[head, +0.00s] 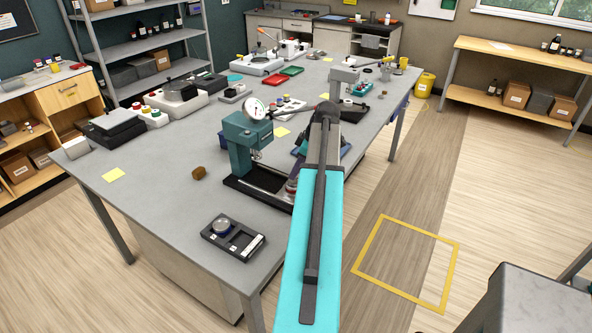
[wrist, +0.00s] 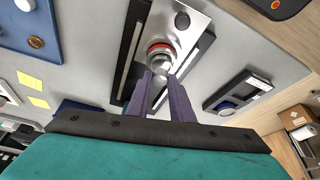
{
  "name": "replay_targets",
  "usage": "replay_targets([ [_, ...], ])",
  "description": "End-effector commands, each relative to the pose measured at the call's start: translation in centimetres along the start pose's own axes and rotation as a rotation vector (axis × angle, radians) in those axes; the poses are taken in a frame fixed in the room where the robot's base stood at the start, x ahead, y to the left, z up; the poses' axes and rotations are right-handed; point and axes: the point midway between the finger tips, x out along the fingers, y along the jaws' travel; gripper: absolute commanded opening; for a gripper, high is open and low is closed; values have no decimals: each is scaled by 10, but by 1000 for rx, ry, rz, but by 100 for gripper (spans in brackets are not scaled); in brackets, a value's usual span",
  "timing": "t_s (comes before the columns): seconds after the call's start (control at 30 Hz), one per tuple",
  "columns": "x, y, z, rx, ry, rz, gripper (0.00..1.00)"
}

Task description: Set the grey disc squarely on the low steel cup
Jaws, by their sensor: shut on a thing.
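My gripper (wrist: 161,75) points down between its purple fingers in the wrist view, shut on a small grey disc (wrist: 161,67). Just beyond the fingertips, a round steel piece with a red ring (wrist: 158,47) stands on a pale plate with dark strips; it looks like the low steel cup. The disc overlaps it in this view, so I cannot tell whether they touch or how well they line up. In the head view my arm hides the gripper and disc; a red and silver bit (head: 292,185) shows beside the arm.
A teal press with a dial gauge (head: 248,132) stands close left of my arm. A black tray (head: 243,247) with a round piece lies near the table's front edge; it also shows in the wrist view (wrist: 213,103).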

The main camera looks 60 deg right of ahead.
Motion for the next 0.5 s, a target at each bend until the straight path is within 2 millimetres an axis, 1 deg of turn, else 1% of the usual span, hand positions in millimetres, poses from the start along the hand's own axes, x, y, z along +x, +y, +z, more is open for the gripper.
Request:
replay_targets([
  [0.5,6,0,3,1,0,0,0],
])
